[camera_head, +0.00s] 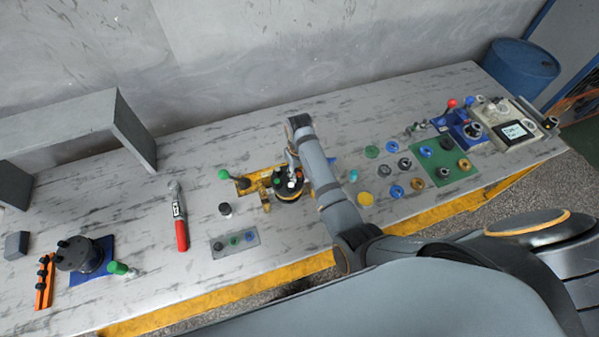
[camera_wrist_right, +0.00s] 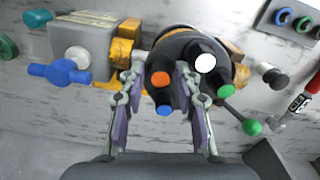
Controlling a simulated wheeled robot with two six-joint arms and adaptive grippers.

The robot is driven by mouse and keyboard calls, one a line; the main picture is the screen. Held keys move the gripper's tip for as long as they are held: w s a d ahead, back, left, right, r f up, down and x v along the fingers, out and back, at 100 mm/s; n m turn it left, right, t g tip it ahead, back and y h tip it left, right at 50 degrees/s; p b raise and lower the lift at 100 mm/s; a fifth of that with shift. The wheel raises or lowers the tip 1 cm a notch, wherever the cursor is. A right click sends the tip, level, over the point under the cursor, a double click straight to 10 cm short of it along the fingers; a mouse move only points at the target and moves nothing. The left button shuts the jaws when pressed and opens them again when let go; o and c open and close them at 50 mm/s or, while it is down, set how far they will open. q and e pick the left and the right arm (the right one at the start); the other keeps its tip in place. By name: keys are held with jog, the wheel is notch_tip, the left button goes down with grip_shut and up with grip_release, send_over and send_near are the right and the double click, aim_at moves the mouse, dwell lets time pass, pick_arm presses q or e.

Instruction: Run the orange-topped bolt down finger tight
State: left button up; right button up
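The motor (camera_head: 289,190) stands in a yellow fixture on the bench, with several bolts upright in its top; it also shows in the right wrist view (camera_wrist_right: 183,44). In that view the orange-topped bolt (camera_wrist_right: 160,79) lies between the fingertips of my right gripper (camera_wrist_right: 160,88), with a gap visible on each side. The fingers are spread. A blue-topped bolt (camera_wrist_right: 165,111) is nearer the palm, also between the fingers. White-topped (camera_wrist_right: 205,63) and green-topped (camera_wrist_right: 226,91) bolts are right of them. In the head view my right gripper (camera_head: 293,176) is over the motor, its fingertips partly hidden.
A grey plate with rings (camera_head: 235,244), a red-handled tool (camera_head: 181,234) and a second motor (camera_head: 80,256) are further left. Coloured rings (camera_head: 397,191) lie right of my arm.

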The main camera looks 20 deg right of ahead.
jog(key=c, duration=0.6)
jog(key=m, duration=0.4)
jog(key=shift+c, duration=0.2)
jog(key=shift+m, duration=0.8)
jog(key=m, duration=0.2)
jog(key=shift+m, duration=0.3)
jog(key=m, duration=0.3)
jog(key=shift+w, duration=0.1)
jog(key=o, duration=0.6)
jog(key=shift+o, duration=0.2)
